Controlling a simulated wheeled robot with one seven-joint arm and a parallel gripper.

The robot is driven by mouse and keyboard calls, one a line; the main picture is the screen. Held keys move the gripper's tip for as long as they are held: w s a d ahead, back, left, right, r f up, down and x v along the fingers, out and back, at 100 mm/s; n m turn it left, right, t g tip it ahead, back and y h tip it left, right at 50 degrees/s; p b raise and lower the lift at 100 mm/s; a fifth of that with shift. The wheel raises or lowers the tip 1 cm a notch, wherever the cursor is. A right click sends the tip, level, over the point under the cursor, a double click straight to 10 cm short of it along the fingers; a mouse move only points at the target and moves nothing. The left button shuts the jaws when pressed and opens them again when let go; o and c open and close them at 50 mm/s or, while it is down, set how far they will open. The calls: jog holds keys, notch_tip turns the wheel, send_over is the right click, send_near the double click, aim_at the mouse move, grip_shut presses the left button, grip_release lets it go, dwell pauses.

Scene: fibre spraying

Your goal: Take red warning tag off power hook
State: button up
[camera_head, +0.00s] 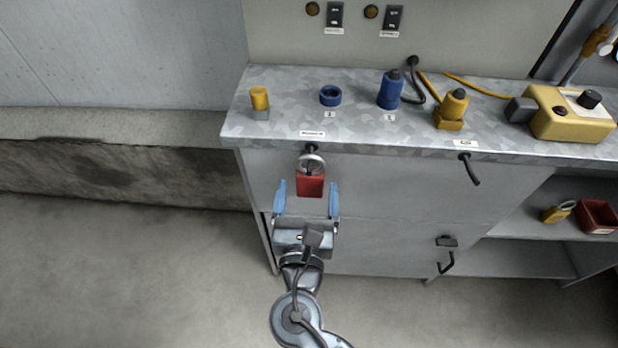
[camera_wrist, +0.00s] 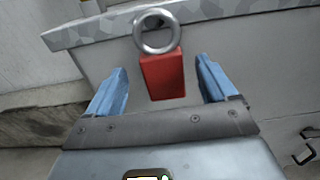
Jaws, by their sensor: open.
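The red warning tag (camera_head: 310,186) hangs by a metal ring (camera_head: 311,163) from a dark hook (camera_head: 311,149) on the cabinet front, below a small label at the counter edge. In the wrist view the red tag (camera_wrist: 163,76) and its ring (camera_wrist: 157,32) are in the middle of the picture. My gripper (camera_head: 306,188) is open, with one blue finger on each side of the tag. In the wrist view gaps show between the tag and both fingers (camera_wrist: 160,84), so neither touches it.
The grey counter (camera_head: 350,128) holds a yellow-topped piece (camera_head: 260,102), a blue ring (camera_head: 330,95), a blue connector (camera_head: 389,92), a yellow connector (camera_head: 452,110) and a yellow control box (camera_head: 570,113). An empty hook (camera_head: 470,170) is to the right. A shelf holds a padlock (camera_head: 558,212) and a red bin (camera_head: 597,217).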

aim_at(310, 182)
jog(key=w, duration=0.4)
jog(key=shift+w+d+f, duration=0.15)
jog(key=shift+w, duration=0.1)
jog(key=c, duration=1)
jog(key=shift+c, duration=0.4)
